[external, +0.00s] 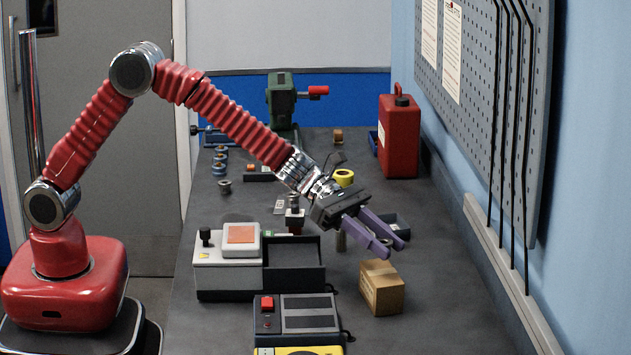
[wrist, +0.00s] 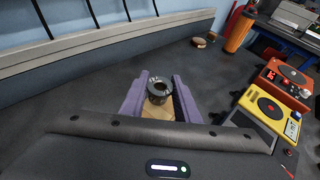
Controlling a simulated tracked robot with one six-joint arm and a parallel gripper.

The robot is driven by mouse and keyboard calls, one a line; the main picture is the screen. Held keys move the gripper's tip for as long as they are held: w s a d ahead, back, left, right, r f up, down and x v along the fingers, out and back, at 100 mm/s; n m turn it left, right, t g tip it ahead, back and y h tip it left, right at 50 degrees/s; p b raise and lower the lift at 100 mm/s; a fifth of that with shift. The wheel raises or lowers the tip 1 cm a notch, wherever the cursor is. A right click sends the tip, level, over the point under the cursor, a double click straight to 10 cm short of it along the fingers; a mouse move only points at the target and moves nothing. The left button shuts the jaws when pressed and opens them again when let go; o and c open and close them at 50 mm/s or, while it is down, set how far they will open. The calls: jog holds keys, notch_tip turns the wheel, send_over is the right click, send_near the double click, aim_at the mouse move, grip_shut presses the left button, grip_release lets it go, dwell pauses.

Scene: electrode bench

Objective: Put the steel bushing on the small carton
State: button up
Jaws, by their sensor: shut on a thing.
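The steel bushing (wrist: 158,91) is a short dark metallic ring with an open bore. In the wrist view it sits upright between the purple fingers of my gripper (wrist: 160,84), which is shut on it. The small carton (external: 382,289) is a tan box on the bench, and part of it shows below the bushing in the wrist view (wrist: 155,113). In the external view my gripper (external: 396,245) is just above the carton's top. The bushing is not clearly visible there, and I cannot tell whether it touches the carton.
A grey device with an open black tray (external: 294,260) stands left of the carton. A red-buttoned unit (external: 297,315) is nearer the front. A red canister (external: 398,137) stands at the back. The pegboard wall (external: 480,100) borders the right; bench right of the carton is clear.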

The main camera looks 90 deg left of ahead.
aim_at(382, 272)
jog(key=shift+f, duration=1.85)
jog(key=shift+f, duration=0.1)
jog(key=o, duration=1.1)
jog(key=shift+s+a+r, duration=0.3)
jog(key=shift+a+r, duration=0.05)
jog(key=v, duration=1.1)
